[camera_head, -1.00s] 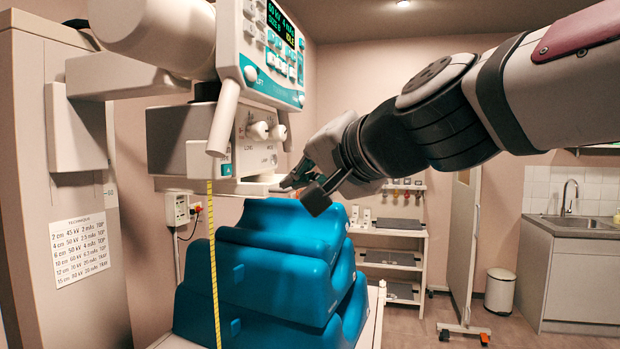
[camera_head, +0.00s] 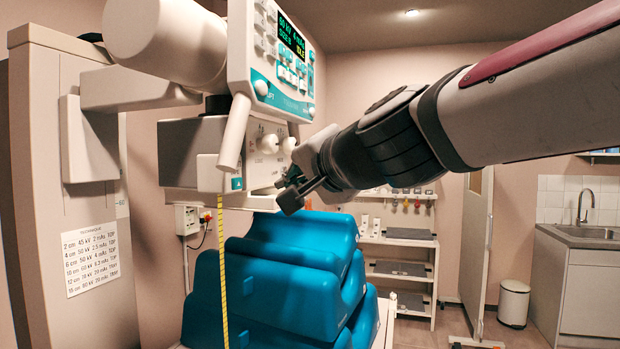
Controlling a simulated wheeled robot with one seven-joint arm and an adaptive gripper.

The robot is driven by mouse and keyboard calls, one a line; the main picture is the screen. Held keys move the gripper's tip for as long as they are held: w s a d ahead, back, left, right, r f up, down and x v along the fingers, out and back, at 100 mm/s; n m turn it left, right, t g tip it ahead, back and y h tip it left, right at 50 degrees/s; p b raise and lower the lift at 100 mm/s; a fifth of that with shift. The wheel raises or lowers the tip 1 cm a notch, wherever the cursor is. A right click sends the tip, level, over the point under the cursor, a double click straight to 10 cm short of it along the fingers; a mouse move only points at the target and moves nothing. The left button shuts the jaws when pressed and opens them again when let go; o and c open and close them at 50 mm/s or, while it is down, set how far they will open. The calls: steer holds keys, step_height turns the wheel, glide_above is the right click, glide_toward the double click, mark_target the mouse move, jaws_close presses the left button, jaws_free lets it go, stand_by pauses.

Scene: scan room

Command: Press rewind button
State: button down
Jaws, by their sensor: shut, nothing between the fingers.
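A grey-white collimator housing (camera_head: 187,150) hangs under the machine's head, with knobs on its front face. A yellow tape (camera_head: 221,270) hangs straight down from its underside. A small teal patch (camera_head: 237,184) shows at the housing's lower corner, just above and right of the tape. I cannot make out which part is the rewind button; no such label is readable. My gripper (camera_head: 287,191) is shut and empty, pointing left. In the picture its dark fingertips overlap the lower right edge of the housing's front face. I cannot tell whether they touch it.
A control panel (camera_head: 265,88) with a lit display is above the housing, with a white handle (camera_head: 234,132) slanting down in front. Stacked blue cushions (camera_head: 290,285) stand right below my gripper. A cabinet column (camera_head: 35,200) is at left. A shelf (camera_head: 400,268) stands behind.

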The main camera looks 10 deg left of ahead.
steer(key=shift+w+a+p, duration=0.2)
steer(key=shift+a+p, duration=0.2)
steer(key=shift+a, duration=0.95)
steer(key=shift+w+a+p, duration=0.2)
steer(key=shift+a+p, duration=0.15)
steer(key=shift+a, duration=0.95)
steer(key=shift+a, duration=0.15)
steer(key=shift+a, duration=0.25)
steer(key=shift+w+a+p, duration=0.1)
steer(key=shift+a+p, duration=0.25)
steer(key=shift+a, duration=0.05)
steer(key=shift+d, duration=0.15)
steer(key=shift+d+b, duration=0.35)
steer(key=shift+d, duration=0.3)
steer(key=shift+s+d+b, duration=0.25)
steer(key=shift+d+b, duration=0.3)
steer(key=shift+d, duration=0.7)
steer(key=shift+s+d+b, duration=0.25)
steer(key=shift+d+b, duration=0.3)
steer(key=shift+d, duration=0.7)
